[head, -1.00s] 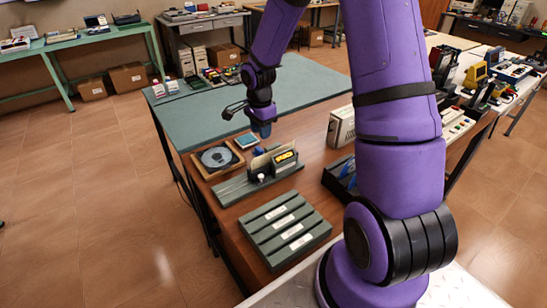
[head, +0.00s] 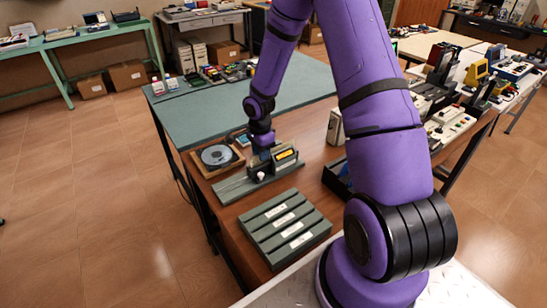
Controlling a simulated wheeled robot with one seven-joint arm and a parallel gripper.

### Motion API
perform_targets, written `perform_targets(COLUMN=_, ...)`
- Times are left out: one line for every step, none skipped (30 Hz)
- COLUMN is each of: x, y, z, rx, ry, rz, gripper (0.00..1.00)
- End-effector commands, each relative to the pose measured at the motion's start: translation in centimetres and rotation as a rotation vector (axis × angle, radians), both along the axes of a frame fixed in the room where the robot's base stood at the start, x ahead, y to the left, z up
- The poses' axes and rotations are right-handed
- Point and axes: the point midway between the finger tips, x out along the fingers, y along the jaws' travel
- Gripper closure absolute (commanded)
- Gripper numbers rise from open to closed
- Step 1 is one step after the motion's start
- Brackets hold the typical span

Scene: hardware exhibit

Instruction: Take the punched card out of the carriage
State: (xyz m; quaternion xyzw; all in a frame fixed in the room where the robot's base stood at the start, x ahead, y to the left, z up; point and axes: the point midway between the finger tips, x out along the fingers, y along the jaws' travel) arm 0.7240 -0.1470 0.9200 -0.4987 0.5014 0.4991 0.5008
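The carriage (head: 287,165) is a small grey-green block with a yellow display on it. It sits on a grey-green rail base (head: 230,190) on the brown table. My gripper (head: 264,154) points down right at the carriage, at the left of the yellow display. Its fingers are too small and too hidden to tell whether they are open or shut. The punched card cannot be made out clearly now; the gripper and carriage cover the place where a pale upright sheet showed earlier. A white knob (head: 261,176) shows on the carriage's front.
A wooden tray with a dark disc (head: 217,156) lies close to the left of the carriage. A grey-green slotted rack (head: 287,229) with white labels stands in front. A dark open box (head: 337,178) and a beige box (head: 336,128) are to the right.

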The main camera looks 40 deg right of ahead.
Motion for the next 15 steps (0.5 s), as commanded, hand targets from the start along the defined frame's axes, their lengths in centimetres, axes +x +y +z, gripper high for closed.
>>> perform_targets(x=0.0, y=0.1, z=-0.8, rx=0.001, ry=0.002, rz=0.002, gripper=0.67)
perform_targets(x=0.1, y=0.1, z=-1.2, rx=0.002, ry=0.001, rz=0.0, gripper=0.67)
perform_targets(x=0.1, y=0.1, z=-1.7, rx=0.001, ry=0.001, rz=0.002, gripper=0.67)
perform_targets(x=0.1, y=0.1, z=-2.0, rx=0.001, ry=0.001, rz=0.001, gripper=0.67)
perform_targets(x=0.1, y=0.1, z=-2.2, rx=0.0, ry=0.001, rz=0.0, gripper=0.67)
perform_targets(x=0.1, y=0.1, z=-2.5, rx=0.0, ry=0.0, rz=0.002, gripper=0.67)
perform_targets(x=0.1, y=0.1, z=-2.7, rx=0.0, ry=0.0, rz=0.002, gripper=0.67)
perform_targets(x=0.1, y=0.1, z=-2.8, rx=0.001, ry=0.0, rz=0.002, gripper=0.67)
perform_targets(x=0.1, y=0.1, z=-2.9, rx=0.001, ry=-0.001, rz=0.001, gripper=0.67)
perform_targets(x=0.1, y=0.1, z=-2.9, rx=0.001, ry=-0.001, rz=0.0, gripper=0.67)
perform_targets(x=0.1, y=0.1, z=-2.9, rx=0.001, ry=-0.001, rz=0.0, gripper=0.67)
perform_targets(x=0.1, y=0.1, z=-2.9, rx=0.001, ry=-0.002, rz=0.0, gripper=0.67)
perform_targets(x=0.1, y=0.1, z=-2.9, rx=0.001, ry=-0.002, rz=0.0, gripper=0.67)
perform_targets(x=0.1, y=0.1, z=-2.9, rx=0.001, ry=-0.001, rz=0.0, gripper=0.67)
perform_targets(x=0.1, y=0.1, z=-2.9, rx=0.0, ry=-0.001, rz=0.0, gripper=0.67)
